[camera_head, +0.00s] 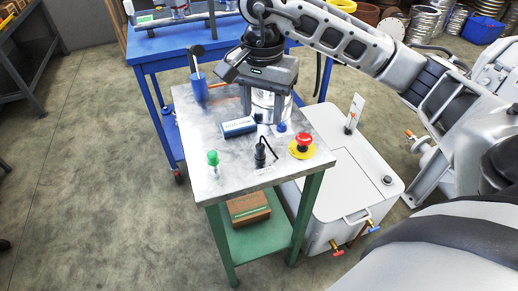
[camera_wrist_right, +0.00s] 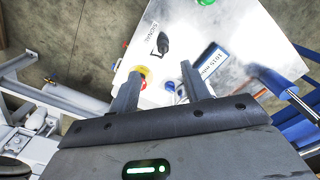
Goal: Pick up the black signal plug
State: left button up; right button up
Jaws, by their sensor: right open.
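The black signal plug (camera_head: 260,153) stands upright on the metal table top (camera_head: 225,180) near its front edge, with a thin dark cord beside it. In the right wrist view the plug (camera_wrist_right: 163,44) lies beyond the fingertips, next to a printed label. My right gripper (camera_head: 267,103) is open above the back half of the table, behind the plug and apart from it. Its two fingers also show in the wrist view (camera_wrist_right: 161,74), with nothing held between them. My left gripper is not in view.
A red button on a yellow base (camera_head: 302,146) stands right of the plug, and a green-topped piece (camera_head: 213,159) left of it. A white cabinet (camera_head: 345,180) adjoins the right side.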

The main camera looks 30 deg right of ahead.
aim_at(260, 145)
notch_tip(260, 145, down, 6)
jog(key=shift+f, duration=0.1)
jog(key=shift+w+f+p, duration=0.15)
jog(key=shift+f+p, duration=0.1)
jog(key=shift+f, duration=1.1)
jog(key=shift+w+f+p, duration=0.15)
jog(key=shift+f+p, duration=0.1)
jog(key=shift+f, duration=1.05)
grip_shut()
